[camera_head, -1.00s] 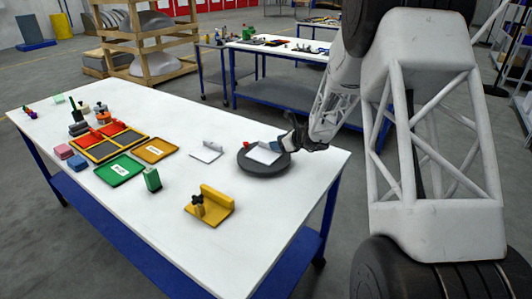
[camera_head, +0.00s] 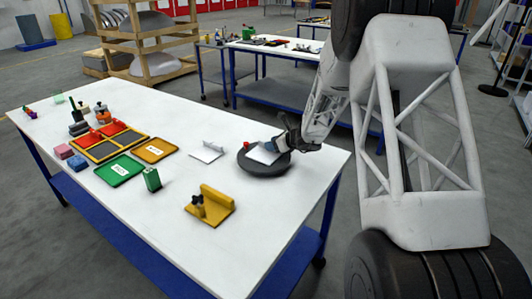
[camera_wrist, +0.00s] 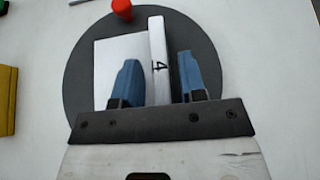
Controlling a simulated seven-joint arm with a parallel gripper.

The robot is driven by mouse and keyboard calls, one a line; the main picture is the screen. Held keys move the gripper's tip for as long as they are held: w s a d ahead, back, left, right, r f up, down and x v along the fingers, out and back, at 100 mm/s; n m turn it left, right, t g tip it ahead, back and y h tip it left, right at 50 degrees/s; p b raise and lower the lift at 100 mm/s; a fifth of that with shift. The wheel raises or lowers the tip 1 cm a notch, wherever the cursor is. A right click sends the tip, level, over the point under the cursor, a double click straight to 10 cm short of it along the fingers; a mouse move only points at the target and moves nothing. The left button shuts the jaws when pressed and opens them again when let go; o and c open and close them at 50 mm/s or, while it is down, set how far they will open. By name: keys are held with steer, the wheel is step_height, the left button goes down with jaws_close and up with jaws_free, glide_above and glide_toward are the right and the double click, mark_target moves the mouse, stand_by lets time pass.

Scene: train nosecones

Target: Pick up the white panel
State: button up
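A white panel (camera_wrist: 120,65) lies on a round dark grey disc (camera_wrist: 85,45). It has a flat part and a raised white edge marked "4" (camera_wrist: 158,55). It also shows in the head view (camera_head: 262,155). My gripper (camera_wrist: 162,80) has blue fingertips, one on each side of the raised edge. Gaps show beside the edge, wider on the right, so the gripper looks open. In the head view my gripper (camera_head: 275,146) is low at the disc's right side and partly covers the panel. A second white panel (camera_head: 207,153) with an upright edge lies on the table, left of the disc.
A red piece (camera_wrist: 122,7) stands by the disc's far edge. A yellow fixture (camera_head: 209,206) and a green block (camera_head: 152,179) stand on the white table (camera_head: 260,220). Green, orange and red-black trays (camera_head: 120,170) lie at left. The table's right front is clear.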

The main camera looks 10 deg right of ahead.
jaws_close()
steer(key=shift+r, duration=0.1)
steer(key=shift+r, duration=0.75)
step_height(320, 180, up, 2)
steer(key=shift+r, duration=0.1)
steer(key=s+r, duration=0.1)
steer(key=s, duration=1.5)
steer(key=shift+a, duration=0.3)
